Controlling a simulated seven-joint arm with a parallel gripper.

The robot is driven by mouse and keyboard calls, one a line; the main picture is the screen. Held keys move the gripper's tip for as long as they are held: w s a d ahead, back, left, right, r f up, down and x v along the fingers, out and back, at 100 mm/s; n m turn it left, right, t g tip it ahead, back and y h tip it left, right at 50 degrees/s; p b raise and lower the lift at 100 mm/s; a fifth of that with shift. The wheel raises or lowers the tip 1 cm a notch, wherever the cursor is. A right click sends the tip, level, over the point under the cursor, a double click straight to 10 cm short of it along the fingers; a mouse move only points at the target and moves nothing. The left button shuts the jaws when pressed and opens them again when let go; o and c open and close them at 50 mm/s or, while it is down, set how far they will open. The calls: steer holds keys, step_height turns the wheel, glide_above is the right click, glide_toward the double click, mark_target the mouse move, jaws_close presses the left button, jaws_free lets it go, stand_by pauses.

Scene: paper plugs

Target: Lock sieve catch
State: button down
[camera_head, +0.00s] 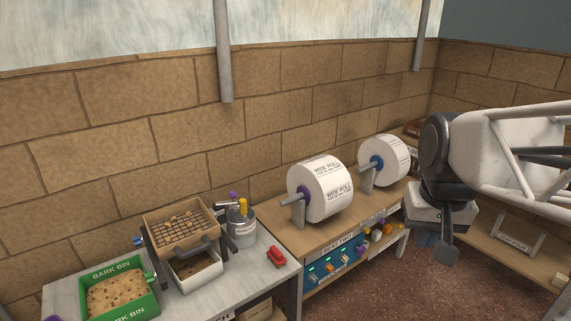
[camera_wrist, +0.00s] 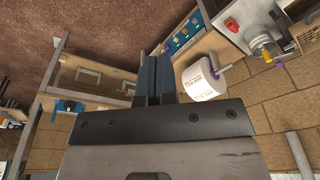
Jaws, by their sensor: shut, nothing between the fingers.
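A sieve (camera_head: 183,224) with a wooden frame and wire mesh stands on the bench at the left in the head view, with several brown bits on the mesh. A dark bar with a rounded end (camera_head: 201,246) runs along its front right side; I cannot tell whether this is the catch or how it is set. A white tray (camera_head: 198,271) sits below the sieve. My gripper (camera_head: 446,240) hangs at the right, far from the sieve, shut and empty. Its fingers also show in the wrist view (camera_wrist: 155,72), pointing away from the camera.
A green bark bin (camera_head: 119,290), a grey pot (camera_head: 241,233) and a red object (camera_head: 277,257) share the sieve's bench. Two wide paper rolls (camera_head: 320,188) (camera_head: 384,160) stand between the sieve and my gripper. Open floor (camera_head: 400,290) lies below the gripper.

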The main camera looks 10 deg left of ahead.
steer(key=w+a+r+g, duration=0.1)
steer(key=w+a+r, duration=0.1)
steer(key=w+a, duration=0.75)
steer(key=w+a+r+g, duration=0.1)
steer(key=w+a, duration=0.3)
steer(key=w, duration=1)
steer(key=w+a+r+g, duration=0.15)
steer(key=w+a, duration=0.45)
steer(key=w, duration=0.6)
steer(key=w+a+f+n, duration=0.1)
steer(key=w+a+f, duration=0.2)
steer(key=w+a, duration=0.45)
steer(key=w+a+f, duration=0.4)
steer(key=w+a, duration=0.2)
steer(key=a, duration=0.3)
steer(key=w+a+f+g, duration=0.1)
steer(key=w+a+f, duration=0.3)
steer(key=a+f, duration=0.2)
steer(key=w+a+f+g, duration=0.1)
steer(key=w+a+f, duration=0.2)
steer(key=a+f, duration=0.4)
steer(key=shift+w+a+n+h, duration=0.4)
steer(key=shift+a, duration=1.65)
